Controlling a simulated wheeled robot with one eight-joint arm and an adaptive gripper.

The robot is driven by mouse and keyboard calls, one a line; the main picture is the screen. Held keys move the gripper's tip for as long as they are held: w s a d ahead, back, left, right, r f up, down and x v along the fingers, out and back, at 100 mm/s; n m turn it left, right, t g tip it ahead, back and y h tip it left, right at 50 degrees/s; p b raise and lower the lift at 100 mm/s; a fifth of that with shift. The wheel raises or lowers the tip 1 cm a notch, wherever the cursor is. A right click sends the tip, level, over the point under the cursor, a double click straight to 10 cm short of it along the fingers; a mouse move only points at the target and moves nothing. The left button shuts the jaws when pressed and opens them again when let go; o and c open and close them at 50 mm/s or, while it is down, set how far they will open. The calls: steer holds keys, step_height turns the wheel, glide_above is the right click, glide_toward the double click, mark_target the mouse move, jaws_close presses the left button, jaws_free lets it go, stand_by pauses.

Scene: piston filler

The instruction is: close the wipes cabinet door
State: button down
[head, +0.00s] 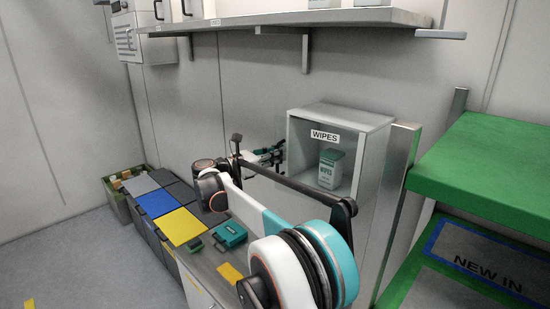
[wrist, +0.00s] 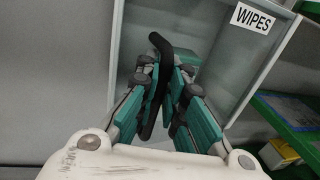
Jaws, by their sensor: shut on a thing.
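The wipes cabinet (head: 375,123) is a pale box on the wall, with a WIPES label on its upper front. A white and green wipes tub (head: 331,168) shows inside it in the head view. My gripper (head: 280,150) is at the cabinet's left front edge. In the wrist view the teal fingers of my gripper (wrist: 162,72) are closed around a dark curved handle (wrist: 160,43). The cabinet (wrist: 268,68) fills the upper right there. The door's outline and exact angle are hard to tell, and my arm hides the cabinet's lower front.
A long shelf (head: 350,17) runs above the cabinet. A grey post (head: 400,180) and a green rack (head: 490,165) stand at the right.

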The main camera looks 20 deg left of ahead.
steer(key=w, duration=0.5)
steer(key=shift+w+d+r, duration=0.1)
steer(key=shift+w+d, duration=0.05)
steer(key=shift+d, duration=0.1)
steer(key=c, duration=2)
jaws_free()
steer(key=shift+o, duration=0.2)
steer(key=shift+a, duration=0.1)
steer(key=v, duration=1.1)
steer(key=shift+s+a, duration=0.2)
steer(key=shift+s, duration=0.15)
steer(key=shift+s+a, duration=0.1)
